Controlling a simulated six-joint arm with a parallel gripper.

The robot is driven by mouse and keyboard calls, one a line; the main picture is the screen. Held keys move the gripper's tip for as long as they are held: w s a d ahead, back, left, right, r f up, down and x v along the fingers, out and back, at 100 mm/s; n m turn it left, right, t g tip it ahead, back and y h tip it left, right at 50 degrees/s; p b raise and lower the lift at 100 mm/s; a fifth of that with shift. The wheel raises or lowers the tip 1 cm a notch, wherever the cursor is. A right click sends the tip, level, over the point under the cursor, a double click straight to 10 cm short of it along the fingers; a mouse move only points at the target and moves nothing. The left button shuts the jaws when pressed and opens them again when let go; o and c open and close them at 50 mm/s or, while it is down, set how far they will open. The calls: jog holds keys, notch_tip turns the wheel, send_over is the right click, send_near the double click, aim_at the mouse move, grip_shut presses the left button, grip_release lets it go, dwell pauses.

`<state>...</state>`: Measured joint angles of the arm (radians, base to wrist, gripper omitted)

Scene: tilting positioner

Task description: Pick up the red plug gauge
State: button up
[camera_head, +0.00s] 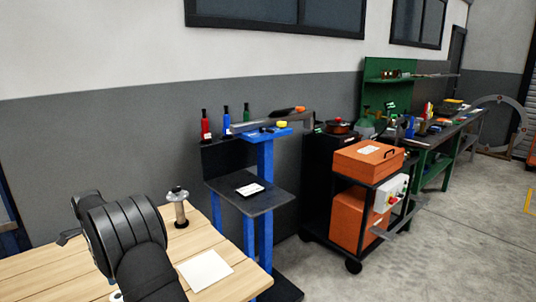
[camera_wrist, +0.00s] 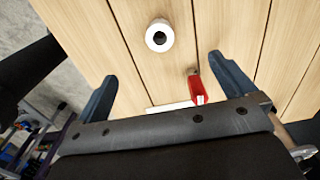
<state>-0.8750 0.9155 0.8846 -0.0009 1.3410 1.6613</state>
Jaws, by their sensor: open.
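The red plug gauge (camera_wrist: 196,86) lies on the wooden table in the wrist view, with a small grey tip at its far end and a white mark at its near end. My gripper (camera_wrist: 162,68) is open and empty above the table. The gauge shows between the two blue fingers, much closer to the right finger. I cannot tell the gripper's height above it. In the head view I cannot make out the gauge; my dark arm covers part of the table.
A white ring with a dark hole (camera_wrist: 159,36) stands beyond the gauge. A white flat square (camera_head: 205,270) lies on the wooden table (camera_head: 235,285). A metal spool-like piece (camera_head: 179,207) stands near the back edge. A blue stand (camera_head: 266,160) adjoins the table.

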jog(key=shift+c, duration=0.4)
jog(key=c, duration=0.9)
jog(key=w+d+r+m, duration=0.2)
jog(key=w+r+m, duration=0.1)
jog(key=w, duration=0.3)
jog(key=w+d+r+m, duration=0.2)
jog(key=w+r+m, duration=0.15)
jog(key=w, duration=0.25)
jog(key=f, duration=1.7)
jog(key=shift+d+f, duration=0.3)
jog(key=shift+d, duration=0.05)
